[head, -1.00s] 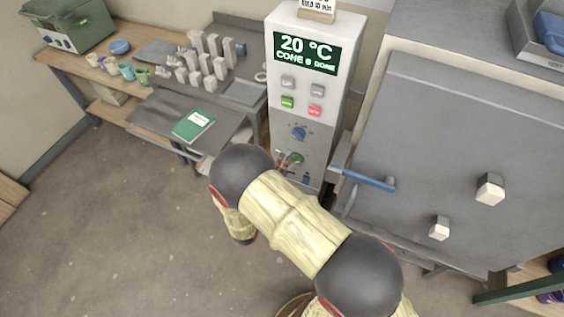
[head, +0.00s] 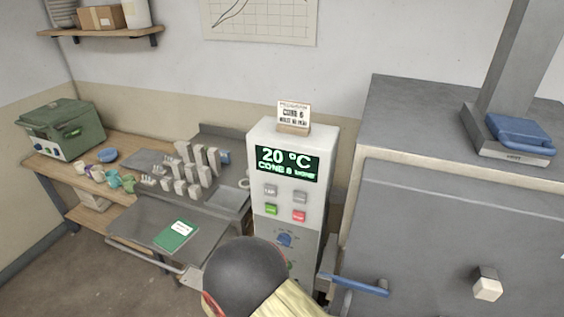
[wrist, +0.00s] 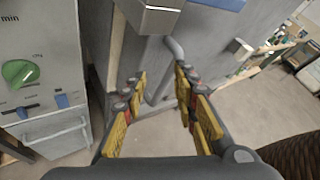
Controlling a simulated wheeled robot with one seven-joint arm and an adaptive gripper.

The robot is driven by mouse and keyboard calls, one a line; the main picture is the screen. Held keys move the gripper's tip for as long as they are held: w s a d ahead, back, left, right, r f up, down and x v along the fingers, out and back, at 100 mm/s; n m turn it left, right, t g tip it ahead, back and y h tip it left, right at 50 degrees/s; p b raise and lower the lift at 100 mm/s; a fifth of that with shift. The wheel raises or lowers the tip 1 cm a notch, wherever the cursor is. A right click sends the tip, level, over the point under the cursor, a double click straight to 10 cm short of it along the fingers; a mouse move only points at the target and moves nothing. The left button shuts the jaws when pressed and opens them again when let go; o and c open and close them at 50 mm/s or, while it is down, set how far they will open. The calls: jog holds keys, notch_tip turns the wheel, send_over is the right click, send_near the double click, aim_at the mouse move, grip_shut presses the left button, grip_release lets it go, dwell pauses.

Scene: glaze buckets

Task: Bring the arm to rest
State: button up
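My gripper (wrist: 165,110) shows in the wrist view with its two yellow-padded fingers apart and nothing between them. It is open, and floor and the grey kiln side show beyond it. In the head view only a dark joint and a pale yellow link of my arm show at the bottom centre, in front of the control cabinet's lower part. The gripper itself is out of the head view.
The white control cabinet (head: 262,140) reads 20 °C. The grey kiln (head: 420,240) with a blue handle (head: 355,286) stands at right. A bench (head: 130,208) at left holds cups, pale cones and a green book (head: 174,236). Open floor (head: 95,285) lies lower left.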

jog(key=s+d+r+m+g+y+b, duration=0.25)
jog(key=s+r+m+g+y, duration=0.8)
jog(key=m, duration=1.05)
jog(key=s+d+r+m+t+b, duration=0.1)
jog(key=s+d+r+m+t, duration=0.1)
jog(key=r, duration=0.6)
jog(key=s+d+r+m+t+y+b, duration=0.1)
jog(key=s+d+r+m+t, duration=0.1)
jog(key=d+r+m+t, duration=0.3)
notch_tip(320, 180, up, 4)
jog(key=shift+r+m+t, duration=0.15)
jog(key=shift+m+t, duration=0.15)
jog(key=shift+t, duration=0.75)
jog(key=shift+o, duration=0.4)
jog(key=shift+y, duration=0.25)
